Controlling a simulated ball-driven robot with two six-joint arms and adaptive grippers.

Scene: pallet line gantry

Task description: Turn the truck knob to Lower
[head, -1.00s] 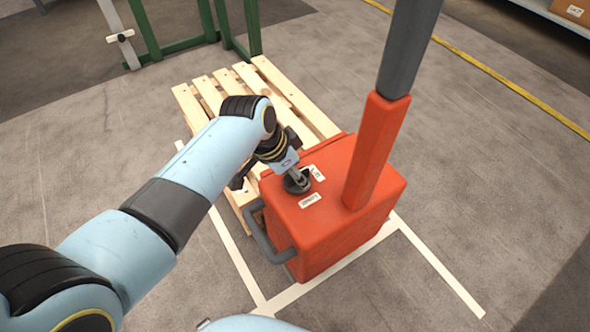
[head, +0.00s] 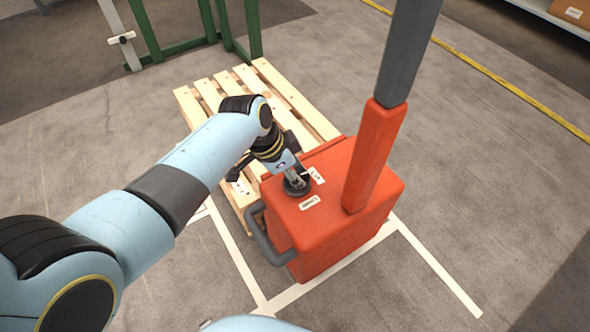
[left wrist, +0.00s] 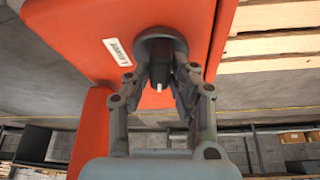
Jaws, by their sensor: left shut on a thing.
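The orange-red truck body (head: 335,235) stands at the near end of the pallet. A dark round knob (head: 297,188) sits on its top. A white "Lower" label (head: 309,203) lies on the near side of the knob, and a second label (head: 317,176), probably "Lift", lies on its far right side. My left gripper (head: 293,178) reaches down and is shut on the knob. In the left wrist view, the fingers (left wrist: 160,76) close on the knob's grip (left wrist: 160,72), which has a white mark. The "Lower" label (left wrist: 117,51) is left of the knob there. My right gripper is out of view.
The truck's orange and grey mast (head: 375,155) rises right of the knob. A grey handle (head: 262,240) sticks out on its left side. A wooden pallet (head: 290,92) lies behind. Green posts (head: 200,42) stand at the back. The floor at right is clear.

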